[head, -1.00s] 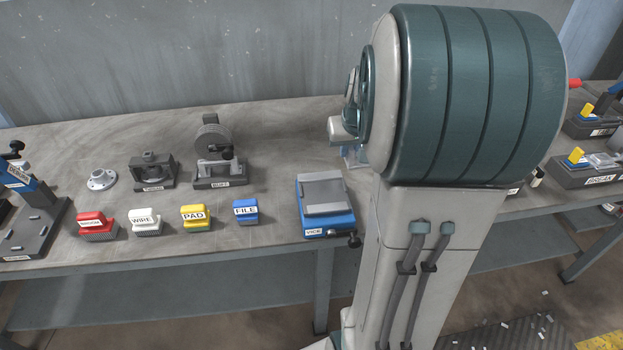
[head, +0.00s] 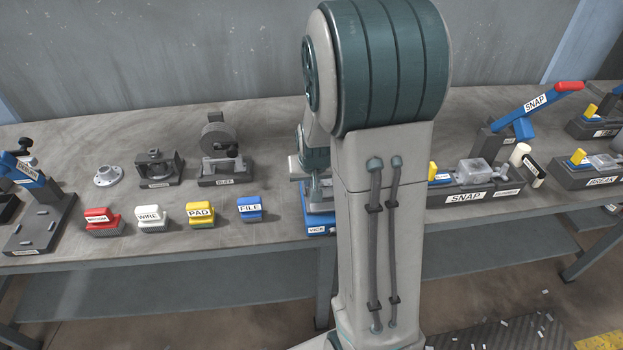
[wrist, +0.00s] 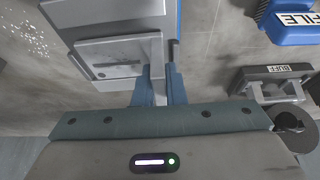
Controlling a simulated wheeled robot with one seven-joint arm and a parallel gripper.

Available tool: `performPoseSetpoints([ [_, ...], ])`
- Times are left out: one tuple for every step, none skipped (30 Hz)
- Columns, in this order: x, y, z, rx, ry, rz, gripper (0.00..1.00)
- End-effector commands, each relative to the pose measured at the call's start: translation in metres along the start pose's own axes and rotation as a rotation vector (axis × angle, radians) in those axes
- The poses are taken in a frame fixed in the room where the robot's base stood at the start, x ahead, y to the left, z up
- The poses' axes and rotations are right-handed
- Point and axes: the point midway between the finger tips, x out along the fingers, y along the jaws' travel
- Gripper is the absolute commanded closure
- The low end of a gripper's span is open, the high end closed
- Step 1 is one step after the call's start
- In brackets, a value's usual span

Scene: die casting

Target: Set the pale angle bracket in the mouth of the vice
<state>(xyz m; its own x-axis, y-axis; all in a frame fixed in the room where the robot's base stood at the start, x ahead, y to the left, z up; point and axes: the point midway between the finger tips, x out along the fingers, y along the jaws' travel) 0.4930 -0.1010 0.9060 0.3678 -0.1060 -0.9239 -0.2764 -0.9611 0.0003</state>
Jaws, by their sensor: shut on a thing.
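The pale angle bracket (wrist: 118,58) shows in the wrist view, its flat leg to the left and its upright leg between my fingers. My gripper (wrist: 157,88) is shut on that upright leg. The vice (wrist: 98,13), with grey top and blue body, lies just beyond the bracket in the wrist view. The bracket overlaps the vice's edge in the picture; whether they touch or the bracket is in the mouth I cannot tell. In the head view the vice (head: 318,228) is mostly hidden behind my arm.
Left of the vice stand the blue FILE block (head: 249,209), yellow PAD block (head: 200,214), white WIRE block (head: 149,218) and a red block (head: 103,221). The BUFF stand (head: 222,165) is behind them. The SNAP station (head: 475,180) is to the right. Bare bench lies between.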

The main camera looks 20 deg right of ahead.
Motion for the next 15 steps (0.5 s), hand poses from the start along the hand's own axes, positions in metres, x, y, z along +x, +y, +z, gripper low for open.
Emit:
performPoseSetpoints([
  [-0.0008,0.0,-0.0011,0.0,0.003,0.0,1.0],
  [-0.0009,0.0,-0.0011,0.0,0.003,0.0,1.0],
  [-0.0009,0.0,-0.0011,0.0,0.003,0.0,1.0],
  [-0.0009,0.0,-0.0011,0.0,0.003,0.0,1.0],
  [-0.0007,0.0001,-0.001,0.0,0.003,0.0,1.0],
  [0.0001,0.0001,-0.0007,0.0,0.003,0.0,1.0],
  [0.0012,0.0001,-0.0002,0.0,0.003,0.0,1.0],
  [0.0023,0.0001,0.0002,0.0,0.003,0.0,1.0],
  [0.0036,0.0001,0.0008,0.0,0.003,0.0,1.0],
  [0.0025,0.0001,0.001,0.0,0.0,0.0,0.81],
  [0.0022,0.0001,0.0009,0.0,0.0,0.0,0.73],
  [0.0022,0.0001,0.0009,0.0,0.0,0.0,0.67],
  [0.0022,0.0001,0.0009,0.0,0.0,0.0,0.67],
  [0.0022,0.0001,0.0009,0.0,0.0,0.0,0.67],
  [0.0022,0.0001,0.0009,0.0,0.0,0.0,0.67],
])
